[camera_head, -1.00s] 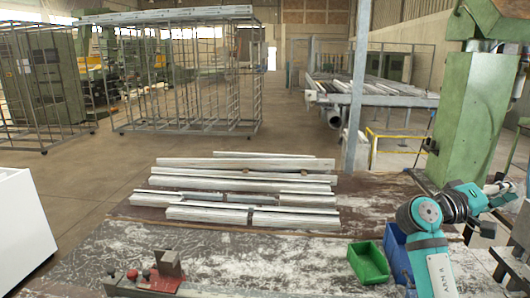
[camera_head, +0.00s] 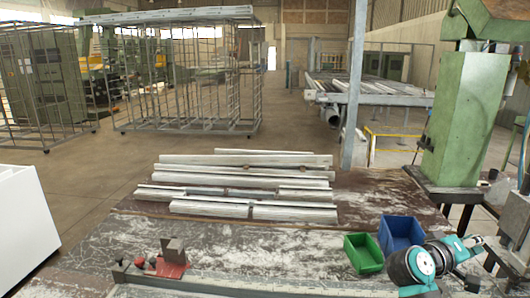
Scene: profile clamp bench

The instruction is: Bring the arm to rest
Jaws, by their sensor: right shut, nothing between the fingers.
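My right arm shows at the lower right, with teal and black joints beside the bins. My right gripper (camera_head: 479,241) is at its far end, small and partly hidden by the wrist. It is shut and empty, to the right of the blue bin, apart from the profiles. My left gripper is not in view.
A green bin (camera_head: 363,253) and a blue bin (camera_head: 400,234) stand on the worn bench (camera_head: 270,245). Several pale profiles (camera_head: 245,178) lie at its back. A clamp with a red base (camera_head: 170,267) sits front left. A green machine column (camera_head: 458,130) rises at right.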

